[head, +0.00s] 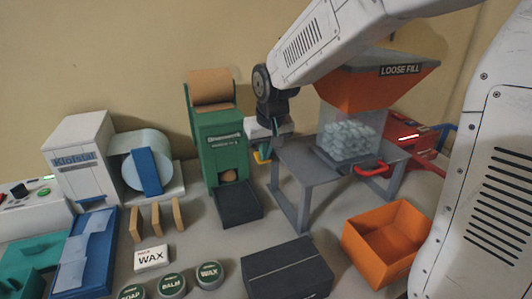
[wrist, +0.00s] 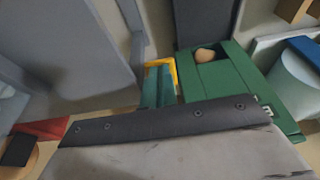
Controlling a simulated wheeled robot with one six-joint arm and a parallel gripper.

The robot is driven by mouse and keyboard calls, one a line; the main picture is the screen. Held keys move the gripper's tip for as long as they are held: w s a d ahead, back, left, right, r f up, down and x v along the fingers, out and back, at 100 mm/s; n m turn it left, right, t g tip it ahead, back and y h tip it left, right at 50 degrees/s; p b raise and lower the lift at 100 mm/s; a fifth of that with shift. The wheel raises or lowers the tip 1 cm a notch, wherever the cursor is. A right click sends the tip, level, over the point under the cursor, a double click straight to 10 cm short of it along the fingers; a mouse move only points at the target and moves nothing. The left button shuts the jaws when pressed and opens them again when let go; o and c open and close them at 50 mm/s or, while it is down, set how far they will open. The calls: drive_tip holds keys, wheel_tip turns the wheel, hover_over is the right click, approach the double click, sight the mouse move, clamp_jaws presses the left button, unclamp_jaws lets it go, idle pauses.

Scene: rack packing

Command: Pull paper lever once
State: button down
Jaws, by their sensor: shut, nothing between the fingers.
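The green paper dispenser (head: 222,150) stands at the back centre, with a brown paper roll (head: 210,88) on top and a piece of brown paper (head: 229,175) in its lower opening. The yellow lever (head: 262,158) shows at its right side, partly hidden by my gripper (head: 264,149). In the wrist view the dispenser (wrist: 225,85) is right of my gripper (wrist: 159,76). The yellow lever (wrist: 173,70) runs along the far and right sides of my teal fingers. My fingers are shut and empty at the lever; I cannot tell whether they touch it.
A grey stand (head: 300,165) with the loose-fill hopper (head: 385,80) is close on the right of my gripper. A dark tray (head: 238,208) sits before the dispenser.

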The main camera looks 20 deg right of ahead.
drive_tip(key=shift+r, duration=0.8)
drive_tip(key=v, duration=1.3)
drive_tip(key=shift+s, duration=0.3)
drive_tip(key=shift+f, duration=0.1)
drive_tip(key=s+d+f+g, duration=0.1)
drive_tip(key=s+f, duration=0.3)
drive_tip(key=s, duration=0.8)
drive_tip(key=s+d+f+g, duration=0.1)
drive_tip(key=s+f, duration=0.3)
drive_tip(key=s, duration=0.9)
drive_tip(key=shift+s+d+f, duration=0.15)
drive_tip(key=shift+s+d, duration=0.15)
drive_tip(key=shift+d, duration=0.3)
idle(2.4)
